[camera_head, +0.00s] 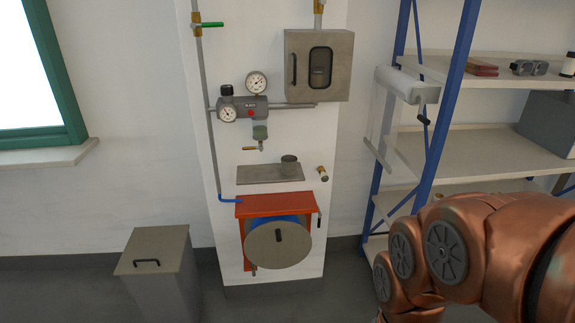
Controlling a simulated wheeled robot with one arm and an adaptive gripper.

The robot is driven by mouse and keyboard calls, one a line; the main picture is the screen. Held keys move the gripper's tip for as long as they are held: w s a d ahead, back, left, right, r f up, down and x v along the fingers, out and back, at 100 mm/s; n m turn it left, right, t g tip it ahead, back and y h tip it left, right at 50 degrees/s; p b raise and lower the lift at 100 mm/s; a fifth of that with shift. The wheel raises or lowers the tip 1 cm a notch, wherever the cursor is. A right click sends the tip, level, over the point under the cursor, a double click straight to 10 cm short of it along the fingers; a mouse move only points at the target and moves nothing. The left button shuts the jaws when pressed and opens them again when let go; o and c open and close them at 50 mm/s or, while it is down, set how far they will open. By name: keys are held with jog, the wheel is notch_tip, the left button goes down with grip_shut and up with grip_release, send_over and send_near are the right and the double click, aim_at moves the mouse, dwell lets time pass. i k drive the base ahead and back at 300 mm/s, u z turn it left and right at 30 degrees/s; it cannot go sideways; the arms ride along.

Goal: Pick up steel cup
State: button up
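A small dark grey steel cup (289,165) stands on the right part of a narrow grey wall shelf (262,175). The shelf is fixed to a white wall panel, below the pressure gauges and above a red hose-reel bracket. Part of my copper-coloured arm fills the lower right of the view. My gripper is not in view, so its state does not show.
A grey lidded bin (160,250) stands at lower left. The red bracket (275,203) and round reel (278,246) jut out below the cup's shelf.

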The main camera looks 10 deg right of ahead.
aim_at(289, 166)
jog(key=k, duration=0.55)
jog(key=u, duration=1)
jog(key=i, duration=1.55)
jog(key=z, duration=0.8)
jog(key=i, duration=0.5)
jog(key=z, duration=0.05)
